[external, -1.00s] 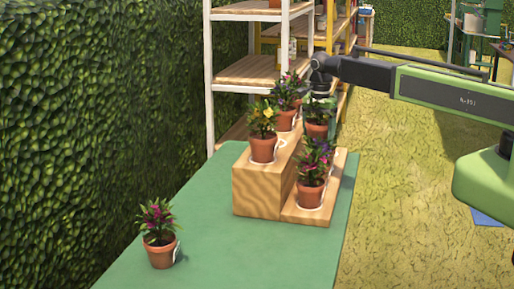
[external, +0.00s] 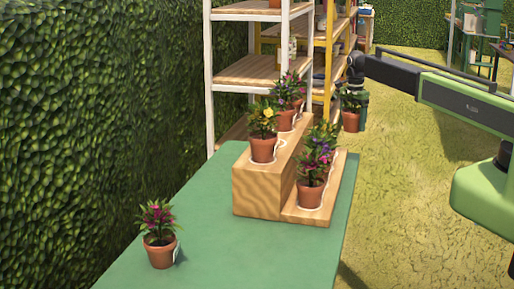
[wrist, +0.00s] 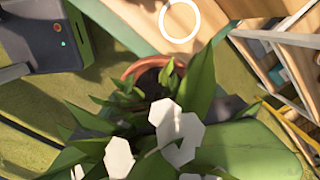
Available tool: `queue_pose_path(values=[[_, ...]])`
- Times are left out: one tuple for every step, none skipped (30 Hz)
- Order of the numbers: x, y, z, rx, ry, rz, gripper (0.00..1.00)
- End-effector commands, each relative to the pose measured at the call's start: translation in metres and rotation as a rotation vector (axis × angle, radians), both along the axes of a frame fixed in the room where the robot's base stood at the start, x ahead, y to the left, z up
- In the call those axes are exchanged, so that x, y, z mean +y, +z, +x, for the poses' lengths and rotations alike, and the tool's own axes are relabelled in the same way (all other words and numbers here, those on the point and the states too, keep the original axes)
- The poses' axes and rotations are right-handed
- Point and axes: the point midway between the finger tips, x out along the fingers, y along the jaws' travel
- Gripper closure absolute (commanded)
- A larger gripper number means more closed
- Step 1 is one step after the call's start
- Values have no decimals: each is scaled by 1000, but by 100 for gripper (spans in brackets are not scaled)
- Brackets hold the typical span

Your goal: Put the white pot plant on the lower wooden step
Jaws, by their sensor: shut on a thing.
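My gripper (external: 360,98) is shut on the white pot plant (external: 351,122), a terracotta pot with green leaves. It holds the plant upright in the air, to the right of the steps. In the wrist view, its white flowers (wrist: 172,120) and leaves fill the lower middle, with the pot rim (wrist: 148,68) behind; the fingers are mostly hidden. The lower wooden step (external: 306,218) runs along the right of the green table. A pink-and-purple plant (external: 311,192) stands at its near end, with more foliage just behind.
The upper step (external: 256,191) holds a yellow-flowered plant (external: 263,148) and a pink one (external: 286,118), with a bare white ring (external: 281,143) between. Another pink plant (external: 161,252) stands on the green table (external: 225,258). Shelves (external: 246,70) rise behind the steps.

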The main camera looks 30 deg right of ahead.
Motion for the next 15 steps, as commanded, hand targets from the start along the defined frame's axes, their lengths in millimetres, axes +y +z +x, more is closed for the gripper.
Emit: queue_pose_path(values=[[13,-18,10,0,3,0,87],[20,-23,14,0,3,0,87],[29,-30,20,0,4,0,87],[35,-34,24,0,3,0,87],[42,-39,28,0,3,0,87],[50,-44,33,0,3,0,87],[55,-47,36,0,3,0,87],[60,-50,39,0,2,0,87],[66,-53,42,0,1,0,87],[69,-54,44,0,1,0,87],[72,-55,45,0,1,0,87],[74,-56,46,0,1,0,87],[75,-56,47,0,0,0,87],[76,-56,47,0,0,0,87],[77,-55,47,0,-1,0,87]])
